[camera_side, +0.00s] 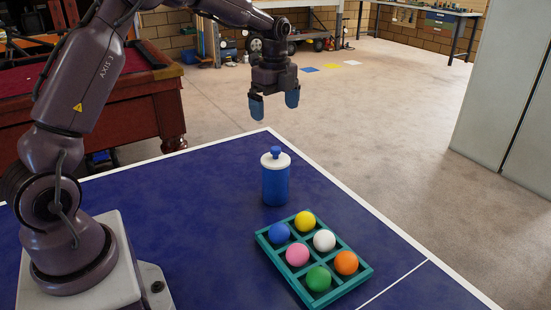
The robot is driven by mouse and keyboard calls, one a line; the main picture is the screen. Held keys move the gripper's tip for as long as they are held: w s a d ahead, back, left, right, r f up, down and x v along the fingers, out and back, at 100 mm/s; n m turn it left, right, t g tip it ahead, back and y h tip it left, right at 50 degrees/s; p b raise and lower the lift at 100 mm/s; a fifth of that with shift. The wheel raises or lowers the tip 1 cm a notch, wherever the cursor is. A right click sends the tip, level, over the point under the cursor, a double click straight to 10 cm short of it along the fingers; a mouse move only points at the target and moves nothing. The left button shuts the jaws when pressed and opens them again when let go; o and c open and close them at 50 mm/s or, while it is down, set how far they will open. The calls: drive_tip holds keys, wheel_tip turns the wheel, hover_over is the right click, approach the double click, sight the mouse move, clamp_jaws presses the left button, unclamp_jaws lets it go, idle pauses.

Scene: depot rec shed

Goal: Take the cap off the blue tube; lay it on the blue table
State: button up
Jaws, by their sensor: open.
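The blue tube (275,186) stands upright on the blue table (190,213), near its far corner. Its cap (275,160) is white with a blue knob on top and sits on the tube's mouth. My gripper (274,105) is open and empty, pointing down. In the picture it is above the tube, apart from the cap. Its fingertips are blue. How far it is from the cap in depth is hard to tell from this one view.
A teal tray (335,294) with compartments holds several coloured balls on the table, in front of the tube. Bare table lies left of the tube. White lines mark the table's edges. A red-topped pool table (165,100) stands behind at the left.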

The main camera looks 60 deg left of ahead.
sight(275, 147)
wheel_tip(275, 147, down, 13)
drive_tip(key=shift+a, duration=0.1)
idle(0.5)
drive_tip(key=shift+c, duration=0.2)
drive_tip(key=c, duration=0.8)
drive_tip(key=shift+r, duration=0.1)
